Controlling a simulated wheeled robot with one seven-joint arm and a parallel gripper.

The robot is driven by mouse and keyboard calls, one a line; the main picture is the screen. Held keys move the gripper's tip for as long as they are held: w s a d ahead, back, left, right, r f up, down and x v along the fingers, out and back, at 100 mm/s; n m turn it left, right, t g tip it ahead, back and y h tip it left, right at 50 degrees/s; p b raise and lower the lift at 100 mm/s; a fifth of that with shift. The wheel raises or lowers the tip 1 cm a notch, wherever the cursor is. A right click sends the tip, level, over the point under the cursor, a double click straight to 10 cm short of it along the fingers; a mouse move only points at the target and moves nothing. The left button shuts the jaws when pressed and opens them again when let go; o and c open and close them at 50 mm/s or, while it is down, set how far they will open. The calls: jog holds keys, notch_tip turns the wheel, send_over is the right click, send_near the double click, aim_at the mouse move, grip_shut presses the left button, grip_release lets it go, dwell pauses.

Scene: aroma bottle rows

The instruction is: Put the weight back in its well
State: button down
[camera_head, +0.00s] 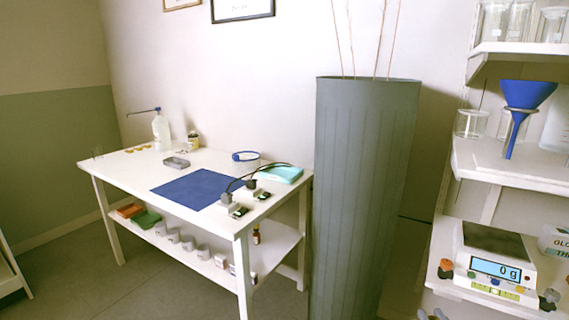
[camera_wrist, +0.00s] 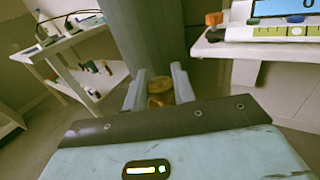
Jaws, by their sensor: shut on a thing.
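In the wrist view a brass-coloured weight (camera_wrist: 160,92) sits between the two pale fingers of my gripper (camera_wrist: 160,88). The gripper is shut on it. The weight is held in the air in front of the tall grey ribbed container, and its lower part is hidden by the gripper body. I cannot make out a well for the weight in either view.
A scale (camera_head: 493,262) reading 0 g stands on the right-hand shelf, with a blue funnel (camera_head: 524,95) above. The tall grey container (camera_head: 365,190) stands between the shelves and a white table (camera_head: 135,167). The table carries a blue mat (camera_head: 195,190) and a small grey tray (camera_head: 176,163).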

jog(key=r+p, duration=0.4)
jog(key=p, duration=0.1)
jog(key=shift+s+a+r, duration=0.1)
jog(key=shift+s+r, duration=0.15)
jog(key=shift+s, duration=0.1)
jog(key=p, duration=0.1)
jog(key=r+p, duration=0.1)
jog(key=p, duration=0.2)
jog(key=shift+s+a+r, duration=0.3)
jog(key=shift+r, duration=0.1)
